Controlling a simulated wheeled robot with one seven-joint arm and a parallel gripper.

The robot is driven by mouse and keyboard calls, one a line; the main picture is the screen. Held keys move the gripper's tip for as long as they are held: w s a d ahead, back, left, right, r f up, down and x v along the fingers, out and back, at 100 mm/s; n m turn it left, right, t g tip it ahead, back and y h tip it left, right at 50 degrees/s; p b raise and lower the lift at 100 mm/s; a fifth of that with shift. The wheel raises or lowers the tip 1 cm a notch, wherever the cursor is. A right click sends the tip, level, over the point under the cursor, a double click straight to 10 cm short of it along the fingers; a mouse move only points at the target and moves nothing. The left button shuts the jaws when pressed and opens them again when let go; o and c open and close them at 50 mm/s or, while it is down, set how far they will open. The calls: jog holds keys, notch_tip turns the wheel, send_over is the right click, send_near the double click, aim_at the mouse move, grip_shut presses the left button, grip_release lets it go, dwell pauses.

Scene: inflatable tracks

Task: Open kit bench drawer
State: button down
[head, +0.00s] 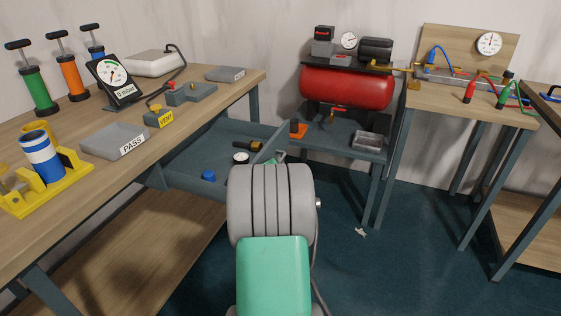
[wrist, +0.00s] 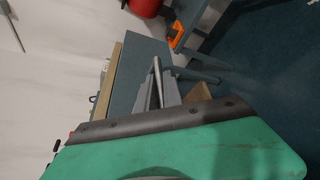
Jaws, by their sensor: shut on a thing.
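The kit bench drawer (head: 220,152) is a blue-grey tray pulled out from under the wooden bench top in the head view. Inside it I see a blue cap (head: 208,176), a small round gauge (head: 240,157) and a brass-and-black fitting (head: 249,145). My arm covers its near right part. My gripper (wrist: 158,90) is hidden behind my arm in the head view. In the wrist view its grey fingers are closed at a thin metal bar (wrist: 158,72), which looks like the drawer's handle. The green cover of my arm hides part of the contact.
On the bench (head: 75,207) stand pumps, a dial gauge (head: 113,75), a PASS block (head: 115,141) and a yellow stand (head: 70,178). A red compressor (head: 346,88) stands on a cart behind. The blue-green floor (head: 400,245) at right is mostly clear.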

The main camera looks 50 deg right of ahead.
jog(key=c, duration=1.8)
grip_release()
jog(key=shift+o, duration=0.2)
jog(key=shift+a, duration=0.1)
jog(key=p+v, duration=0.1)
jog(key=v, duration=0.6)
jog(key=shift+s+a+r, duration=0.15)
jog(key=shift+s+a, duration=0.1)
